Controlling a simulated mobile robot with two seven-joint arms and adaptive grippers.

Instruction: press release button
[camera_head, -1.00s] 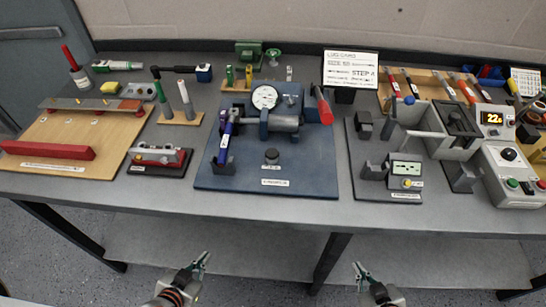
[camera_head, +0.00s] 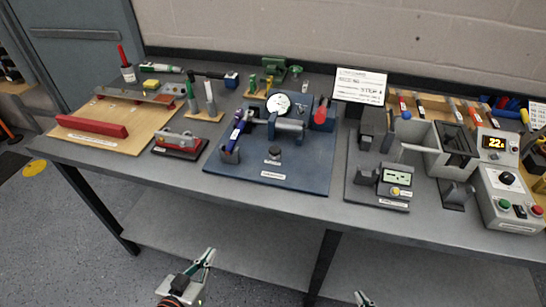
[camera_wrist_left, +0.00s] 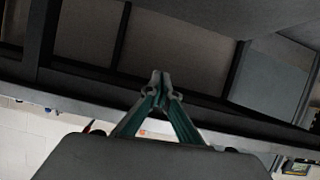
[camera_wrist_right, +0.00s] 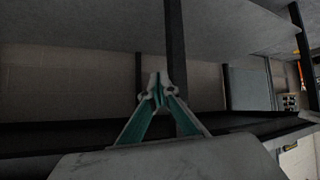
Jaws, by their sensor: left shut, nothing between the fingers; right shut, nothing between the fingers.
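One is a dark round knob (camera_head: 273,155) upright on the blue base plate (camera_head: 265,176). The others are a green button (camera_head: 505,204) and a red button (camera_head: 537,211) on the grey control box (camera_head: 513,190) at the right. My left gripper (camera_head: 210,254) is shut and empty, in front of and below the bench edge. My right gripper (camera_head: 360,294) is shut and empty, mostly cut off at the bottom edge. Their closed tips show in the left wrist view (camera_wrist_left: 160,78) and right wrist view (camera_wrist_right: 158,80).
The grey bench (camera_head: 180,178) spans the view, with a lower shelf (camera_head: 270,245) under it. The blue plate carries a dial gauge (camera_head: 278,103) and a red-handled part (camera_head: 320,111). A meter (camera_head: 397,178) and a sign (camera_head: 360,85) stand to its right. Floor is clear at left.

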